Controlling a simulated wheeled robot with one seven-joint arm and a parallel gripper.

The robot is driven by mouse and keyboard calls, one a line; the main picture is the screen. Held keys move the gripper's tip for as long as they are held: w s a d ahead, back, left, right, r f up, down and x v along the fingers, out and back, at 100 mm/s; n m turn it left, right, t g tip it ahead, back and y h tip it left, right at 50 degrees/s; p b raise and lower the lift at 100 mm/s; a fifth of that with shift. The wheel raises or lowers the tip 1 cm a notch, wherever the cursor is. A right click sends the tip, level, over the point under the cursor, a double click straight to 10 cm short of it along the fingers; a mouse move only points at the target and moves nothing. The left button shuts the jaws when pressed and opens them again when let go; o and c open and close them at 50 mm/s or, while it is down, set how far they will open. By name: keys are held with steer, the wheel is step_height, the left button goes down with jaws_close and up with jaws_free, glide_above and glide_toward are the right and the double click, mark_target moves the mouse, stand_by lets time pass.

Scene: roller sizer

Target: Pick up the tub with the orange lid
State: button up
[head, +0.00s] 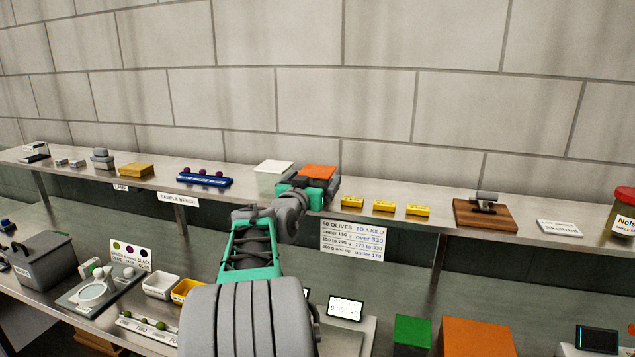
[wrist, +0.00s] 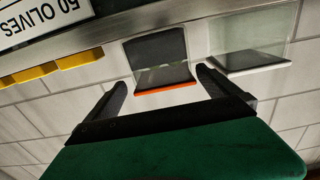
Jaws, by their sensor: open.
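The tub with the orange lid (head: 318,171) stands on the upper shelf in the head view, its lower part hidden behind my gripper (head: 306,190). In the wrist view, which is turned over, the tub (wrist: 160,58) shows a dark, see-through body with a thin orange lid edge. My gripper (wrist: 162,80) is open there, one finger to each side of the tub's lid edge. The fingers look empty, and I cannot tell whether they touch the tub.
A clear tub with a white lid (head: 273,167) stands close on the left and also shows in the wrist view (wrist: 252,35). Several yellow blocks (head: 384,206) lie to the right on the shelf (head: 440,212). A wall (head: 400,100) rises behind. An olive-count sign (head: 353,241) hangs below.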

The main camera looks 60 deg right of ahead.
mark_target(317, 170)
steer(key=d, duration=0.1)
steer(key=d+p, duration=0.1)
steer(key=w+d+p, duration=0.1)
steer(key=d, duration=0.1)
steer(key=shift+d+r, duration=0.1)
steer(key=shift+r, duration=0.25)
steer(key=shift+w+d+f, duration=0.1)
steer(key=shift+d, duration=0.2)
steer(key=shift+a, duration=0.15)
steer(key=c, duration=1.8)
steer(key=shift+c, duration=0.4)
steer(key=shift+r, duration=0.25)
